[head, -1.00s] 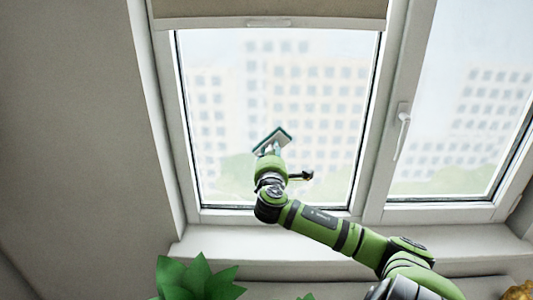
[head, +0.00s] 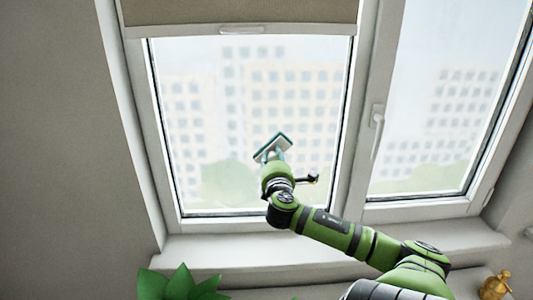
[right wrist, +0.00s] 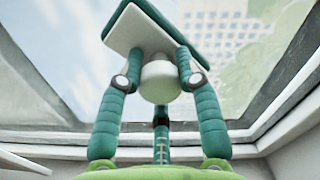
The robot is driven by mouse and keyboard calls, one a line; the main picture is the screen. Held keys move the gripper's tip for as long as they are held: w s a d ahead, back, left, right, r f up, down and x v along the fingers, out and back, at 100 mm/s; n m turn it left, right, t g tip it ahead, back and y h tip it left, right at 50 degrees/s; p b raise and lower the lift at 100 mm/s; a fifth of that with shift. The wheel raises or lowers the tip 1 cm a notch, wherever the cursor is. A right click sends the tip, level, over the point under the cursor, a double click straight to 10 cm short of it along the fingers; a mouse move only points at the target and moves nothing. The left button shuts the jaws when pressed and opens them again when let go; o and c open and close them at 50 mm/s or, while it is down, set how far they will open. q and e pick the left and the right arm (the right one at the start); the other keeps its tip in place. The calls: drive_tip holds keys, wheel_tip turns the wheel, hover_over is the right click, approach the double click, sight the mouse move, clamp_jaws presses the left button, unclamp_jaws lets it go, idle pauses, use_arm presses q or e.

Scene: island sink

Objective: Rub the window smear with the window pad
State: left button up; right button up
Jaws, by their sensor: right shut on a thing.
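The window pad (head: 272,146) is a flat block with a white face and dark green edges. It is tilted in front of the left window pane (head: 205,110), below its middle. My right gripper (head: 273,160) is shut on the pad's rounded white grip. In the right wrist view the teal fingers (right wrist: 160,80) close on that grip from both sides, with the pad (right wrist: 150,28) beyond them. I cannot tell whether the pad touches the glass. The pane looks pale and hazy, and I cannot pick out the smear for certain. My left gripper is not in view.
A rolled blind (head: 240,12) covers the pane's top. The white frame has a handle (head: 377,125) between the two panes. The sill (head: 215,248) runs below, with a green plant (head: 180,284) at lower left and a golden ornament (head: 495,285) at lower right.

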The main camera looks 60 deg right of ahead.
drive_tip(key=shift+s+d, duration=0.1)
drive_tip(key=shift+s, duration=0.05)
drive_tip(key=shift+v, duration=2.95)
drive_tip(key=v, duration=0.3)
drive_tip(key=shift+f, duration=0.1)
